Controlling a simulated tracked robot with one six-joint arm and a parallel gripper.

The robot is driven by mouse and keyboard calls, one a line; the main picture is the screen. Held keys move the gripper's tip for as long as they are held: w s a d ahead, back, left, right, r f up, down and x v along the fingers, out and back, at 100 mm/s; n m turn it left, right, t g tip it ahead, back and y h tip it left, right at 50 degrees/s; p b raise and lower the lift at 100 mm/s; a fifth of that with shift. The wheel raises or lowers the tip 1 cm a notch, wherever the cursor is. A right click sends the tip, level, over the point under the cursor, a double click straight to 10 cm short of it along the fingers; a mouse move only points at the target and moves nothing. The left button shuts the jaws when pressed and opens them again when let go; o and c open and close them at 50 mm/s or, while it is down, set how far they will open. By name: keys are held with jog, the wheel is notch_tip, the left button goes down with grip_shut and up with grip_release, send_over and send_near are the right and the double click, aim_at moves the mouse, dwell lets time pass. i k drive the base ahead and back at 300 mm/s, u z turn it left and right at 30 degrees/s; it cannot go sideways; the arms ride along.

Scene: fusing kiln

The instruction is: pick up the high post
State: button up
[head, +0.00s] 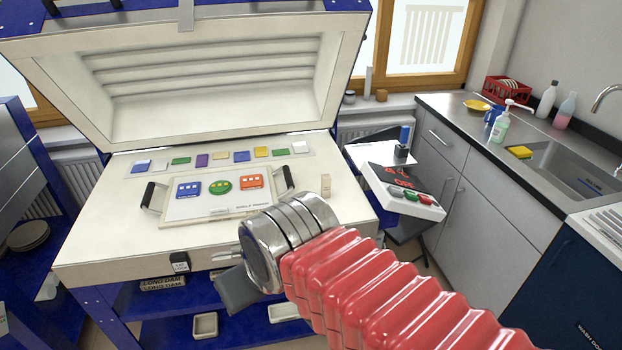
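A small beige upright post (326,185), which looks like the high post, stands on the pale kiln bed (110,235), right of the white tray. A paler low piece lies just left of it. My arm reaches in from the lower right, with a red ribbed sleeve and a shiny metal wrist. My gripper (236,291) is a dark grey shape at the bed's front edge, nearer and left of the post, apart from it. The wrist hides most of the gripper, and its opening cannot be made out.
The white tray (180,211) with black handles holds blue, green and red glass pieces. Several coloured samples lie in a row behind it. The raised kiln lid (330,70) stands over the back. A control box (402,190) is at right, beyond it a sink counter (455,115).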

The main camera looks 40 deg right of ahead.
aim_at(325, 178)
jog(key=z, duration=0.05)
jog(key=i, duration=0.9)
jog(key=z, duration=0.2)
